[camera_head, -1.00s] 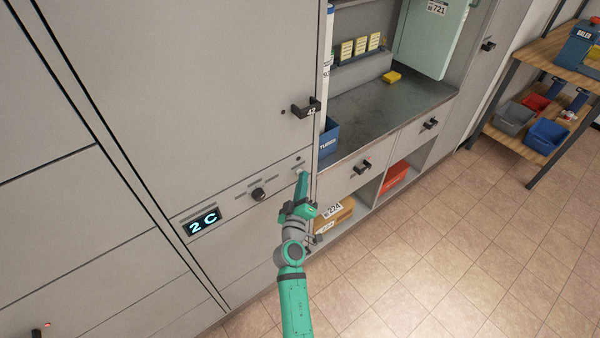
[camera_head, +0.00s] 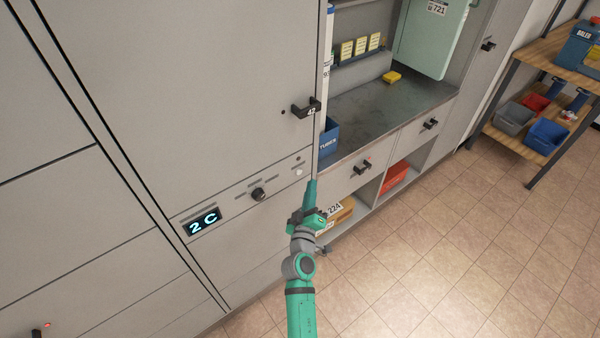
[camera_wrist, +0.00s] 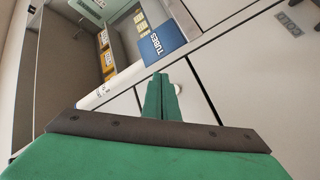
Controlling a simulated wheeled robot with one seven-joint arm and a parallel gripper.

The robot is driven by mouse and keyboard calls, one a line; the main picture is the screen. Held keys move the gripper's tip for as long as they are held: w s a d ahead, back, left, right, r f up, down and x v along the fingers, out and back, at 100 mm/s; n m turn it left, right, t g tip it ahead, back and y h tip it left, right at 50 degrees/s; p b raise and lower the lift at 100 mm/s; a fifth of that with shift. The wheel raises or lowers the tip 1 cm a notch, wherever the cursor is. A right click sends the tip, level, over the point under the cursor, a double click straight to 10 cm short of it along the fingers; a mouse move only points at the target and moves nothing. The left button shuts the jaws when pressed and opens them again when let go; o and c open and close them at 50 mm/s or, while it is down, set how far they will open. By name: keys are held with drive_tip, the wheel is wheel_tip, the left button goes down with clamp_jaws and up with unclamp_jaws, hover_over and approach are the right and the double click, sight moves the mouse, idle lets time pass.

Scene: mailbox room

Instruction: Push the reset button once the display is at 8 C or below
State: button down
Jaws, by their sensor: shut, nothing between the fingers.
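The display (camera_head: 202,221) on the grey cabinet's panel reads 2 C. To its right on the same panel are a dark round knob (camera_head: 258,194) and a small pale round button (camera_head: 298,172). No label naming the button is legible. My gripper (camera_head: 312,184) is shut and empty. In the head view its tip is just right of and below the pale button, apart from it. In the wrist view the closed green fingers (camera_wrist: 160,88) point toward the cabinet front, with a small pale round part (camera_wrist: 177,89) beside their tips.
A black handle (camera_head: 305,108) sticks out above the panel. A blue box marked TUBES (camera_head: 329,138) stands on the counter (camera_head: 385,115) to the right. Drawers and a red bin (camera_head: 394,177) are below the counter. The tiled floor (camera_head: 420,270) is clear at right.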

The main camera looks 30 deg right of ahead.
drive_tip(key=shift+s, duration=1)
idle(0.4)
drive_tip(key=s+a+f+t+y, duration=0.1)
drive_tip(key=s+a+f+y, duration=0.15)
drive_tip(key=s+a, duration=0.4)
drive_tip(key=s+a+f+y, duration=0.2)
drive_tip(key=s+a+f, duration=0.1)
drive_tip(key=a, duration=0.7)
drive_tip(key=s+a+f+t+y, duration=0.1)
drive_tip(key=s+a+f+y, duration=0.2)
drive_tip(key=s+a, duration=0.35)
drive_tip(key=s+a+r+y, duration=0.1)
drive_tip(key=s+a+r, duration=0.2)
drive_tip(key=s, duration=0.3)
drive_tip(key=s+a+r+m+y, duration=0.1)
drive_tip(key=s+a+r+y, duration=0.1)
drive_tip(key=s+a, duration=0.3)
drive_tip(key=s+a+r+y, duration=0.2)
drive_tip(key=s+a+r, duration=0.1)
drive_tip(key=s, duration=0.5)
drive_tip(key=shift+s+a+r+m+g, duration=0.15)
drive_tip(key=shift+a+r+m+g, duration=0.2)
drive_tip(key=shift+a, duration=0.55)
